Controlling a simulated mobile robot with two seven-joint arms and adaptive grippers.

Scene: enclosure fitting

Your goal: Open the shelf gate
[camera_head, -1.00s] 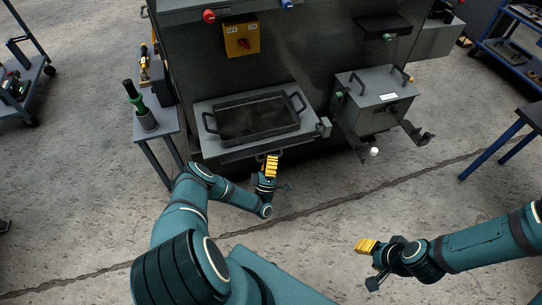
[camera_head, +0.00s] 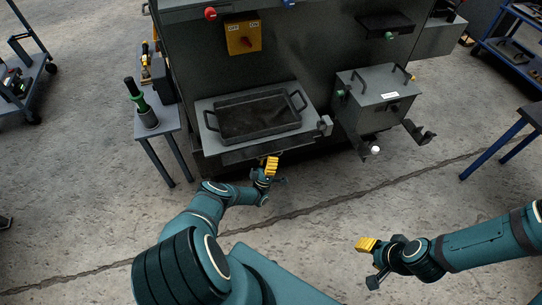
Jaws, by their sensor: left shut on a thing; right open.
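A grey shelf (camera_head: 205,105) juts from the front of the dark cabinet and carries a black tray (camera_head: 252,134) with a handle at each end. The shelf gate (camera_head: 235,155) appears to be the dark strip along the shelf's front edge; its exact outline is hard to make out. My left gripper (camera_head: 271,164), with yellow fingers, is shut at this front edge, right of its middle. What is between its fingers is mostly hidden but seems to be the gate. My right gripper (camera_head: 366,244) is open and empty above the floor at the lower right, well away from the shelf.
A grey box (camera_head: 375,97) with handles is right of the shelf, with brackets (camera_head: 418,132) sticking out below it. A small side table (camera_head: 163,125) with a green-handled tool (camera_head: 137,96) stands left. A yellow switch box (camera_head: 242,37) is above. The floor in front is clear.

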